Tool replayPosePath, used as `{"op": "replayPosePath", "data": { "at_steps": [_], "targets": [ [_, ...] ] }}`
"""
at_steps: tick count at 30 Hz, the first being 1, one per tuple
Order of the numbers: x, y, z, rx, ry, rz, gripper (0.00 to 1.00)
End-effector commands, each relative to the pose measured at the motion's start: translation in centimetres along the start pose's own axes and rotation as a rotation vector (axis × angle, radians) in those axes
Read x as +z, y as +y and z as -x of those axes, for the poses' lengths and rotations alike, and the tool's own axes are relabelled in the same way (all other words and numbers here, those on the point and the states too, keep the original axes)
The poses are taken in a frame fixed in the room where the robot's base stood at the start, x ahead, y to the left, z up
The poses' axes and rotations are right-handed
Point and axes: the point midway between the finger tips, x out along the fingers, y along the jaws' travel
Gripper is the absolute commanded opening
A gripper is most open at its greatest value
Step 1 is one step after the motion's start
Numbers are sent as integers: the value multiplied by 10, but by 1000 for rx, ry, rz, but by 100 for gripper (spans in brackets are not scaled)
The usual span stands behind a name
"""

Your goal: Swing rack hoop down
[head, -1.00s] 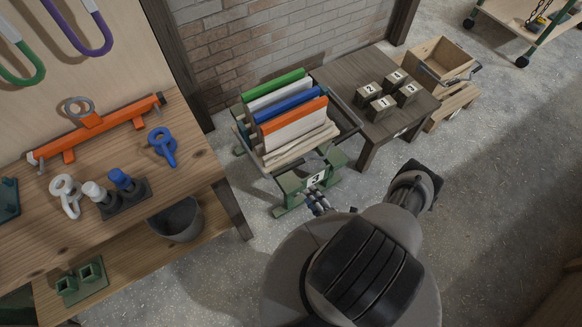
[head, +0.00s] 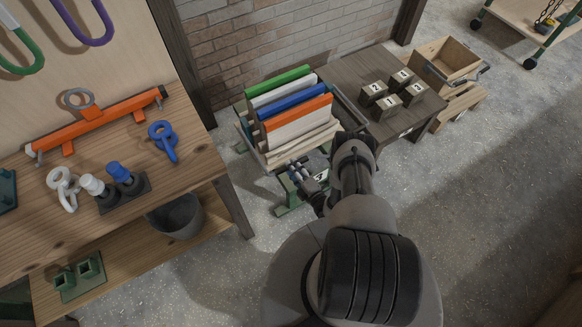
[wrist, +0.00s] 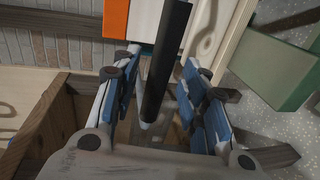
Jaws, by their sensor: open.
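The green rack (head: 290,193) stands on the floor by the brick wall and holds upright coloured boards (head: 293,112). My gripper (head: 303,181) is at the rack's front, low beside the boards. In the wrist view a dark bar (wrist: 166,60), apparently part of the hoop, runs between the open blue-padded fingers of my gripper (wrist: 158,72). I cannot tell whether either finger touches it.
A low dark table (head: 345,70) with several numbered blocks (head: 387,100) stands right of the rack. A wooden crate (head: 443,62) is beyond it. The workbench (head: 195,150) with shackles is at the left, a grey bucket (head: 177,216) below. The floor at the right is clear.

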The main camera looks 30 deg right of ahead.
Motion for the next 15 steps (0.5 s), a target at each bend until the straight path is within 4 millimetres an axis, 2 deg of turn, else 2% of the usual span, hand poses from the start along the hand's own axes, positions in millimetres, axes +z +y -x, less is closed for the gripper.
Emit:
{"op": "replayPosePath", "data": {
  "at_steps": [1, 6, 15],
  "targets": [
    [0, -2, -9, 1, 2, 4, 40],
    [0, -1, -22, 0, 0, 1, 40],
    [1, 0, -25, -1, -1, 0, 40]
  ]
}}
